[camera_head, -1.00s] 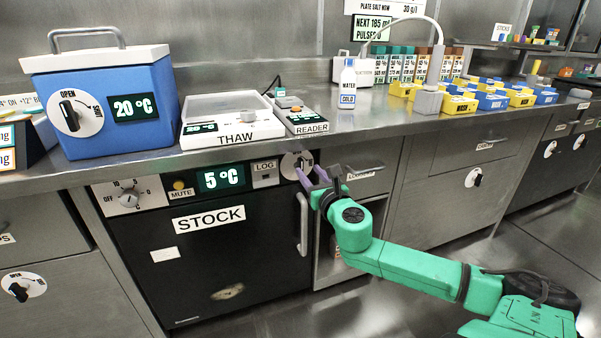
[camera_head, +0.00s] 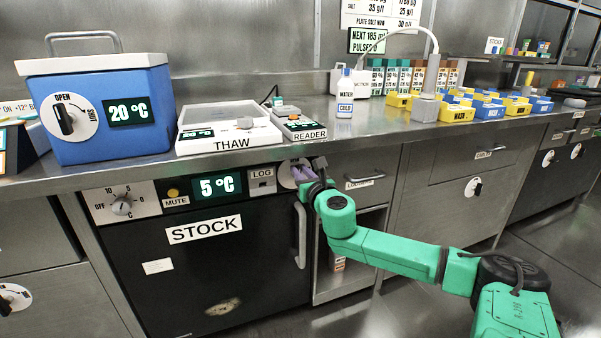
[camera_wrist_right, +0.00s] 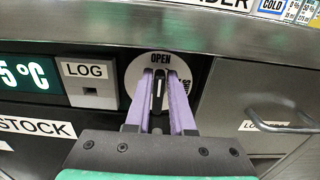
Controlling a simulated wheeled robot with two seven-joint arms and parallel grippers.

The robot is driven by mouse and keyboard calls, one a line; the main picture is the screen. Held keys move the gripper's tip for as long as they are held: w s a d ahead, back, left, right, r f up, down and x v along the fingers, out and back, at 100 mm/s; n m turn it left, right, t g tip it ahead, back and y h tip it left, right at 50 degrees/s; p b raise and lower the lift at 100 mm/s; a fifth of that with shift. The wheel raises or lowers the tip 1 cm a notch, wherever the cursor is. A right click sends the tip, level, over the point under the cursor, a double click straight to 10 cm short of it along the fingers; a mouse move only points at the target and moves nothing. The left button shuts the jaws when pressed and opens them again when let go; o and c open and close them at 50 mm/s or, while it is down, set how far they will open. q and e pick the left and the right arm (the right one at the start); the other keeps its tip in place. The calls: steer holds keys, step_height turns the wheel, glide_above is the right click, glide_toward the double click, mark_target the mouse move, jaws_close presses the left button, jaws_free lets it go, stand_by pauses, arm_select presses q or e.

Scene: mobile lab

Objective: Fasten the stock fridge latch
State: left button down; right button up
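The stock fridge (camera_head: 200,262) is a black-fronted unit under the counter, with its door shut against the frame. Its latch is a round white dial at the top right of the front, mostly hidden by my gripper in the head view. The wrist view shows the dial (camera_wrist_right: 133,72) with a dark upright knob (camera_wrist_right: 158,90) turned toward OPEN; SHUT is marked at its right. My right gripper (camera_head: 303,172) is at the dial. Its purple fingers (camera_wrist_right: 160,80) stand on either side of the knob, seemingly with small gaps. My left gripper is not in view.
The fridge's vertical door handle (camera_head: 301,236) is just below my right gripper. The counter edge (camera_head: 235,160) runs close above it. The LOG panel (camera_wrist_right: 88,82) is left of the dial. A drawer handle (camera_wrist_right: 285,118) is to the right.

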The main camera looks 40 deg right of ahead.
jaws_close()
